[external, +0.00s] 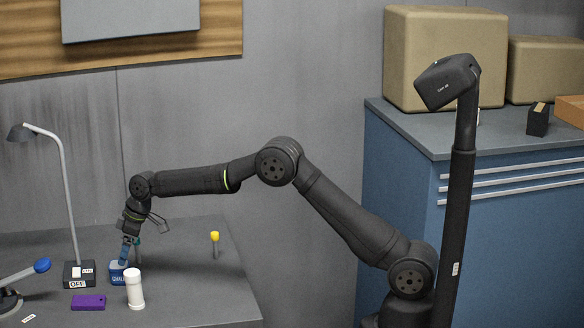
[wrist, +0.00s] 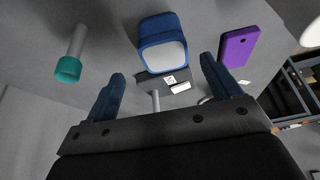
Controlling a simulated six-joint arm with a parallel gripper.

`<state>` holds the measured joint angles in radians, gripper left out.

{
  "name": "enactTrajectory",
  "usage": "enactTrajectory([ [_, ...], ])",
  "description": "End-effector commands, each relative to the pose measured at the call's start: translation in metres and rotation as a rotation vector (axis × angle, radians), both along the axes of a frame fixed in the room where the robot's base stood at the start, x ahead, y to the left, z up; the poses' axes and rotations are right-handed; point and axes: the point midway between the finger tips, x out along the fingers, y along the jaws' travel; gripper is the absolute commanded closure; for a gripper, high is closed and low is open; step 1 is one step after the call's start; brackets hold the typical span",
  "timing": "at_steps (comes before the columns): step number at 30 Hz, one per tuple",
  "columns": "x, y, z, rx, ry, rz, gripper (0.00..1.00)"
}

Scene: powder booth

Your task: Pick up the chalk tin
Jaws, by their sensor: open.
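The chalk tin (external: 118,273) is a small blue box with a lettered front, standing on the grey table at the left of the external view. In the wrist view the blue tin (wrist: 160,28) has a pale face and lies ahead of the fingertips, roughly centred between them. My gripper (external: 128,258) points down close at the tin in the external view, partly covering it. In the wrist view my gripper (wrist: 163,68) has its two blue fingers wide apart with nothing between the tips. I cannot tell whether a finger touches the tin.
A white bottle (external: 135,290), purple box (external: 88,302) and lamp base (external: 79,274) stand near the tin. A teal-capped cylinder (wrist: 68,68) is left of it in the wrist view. A yellow-topped peg (external: 215,240) stands farther right.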

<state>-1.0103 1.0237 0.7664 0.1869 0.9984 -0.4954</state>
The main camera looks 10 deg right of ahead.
Motion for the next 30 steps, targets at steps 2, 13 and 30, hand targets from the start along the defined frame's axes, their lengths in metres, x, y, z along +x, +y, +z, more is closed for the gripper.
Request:
enactTrajectory([
  [2, 0.000, 0.005, -0.013, -0.001, 0.001, 0.000, 0.17],
  [13, -0.001, 0.020, -0.044, -0.002, 0.001, 0.000, 0.17],
  [30, -0.001, 0.033, -0.072, 0.001, 0.000, -0.002, 0.23],
])
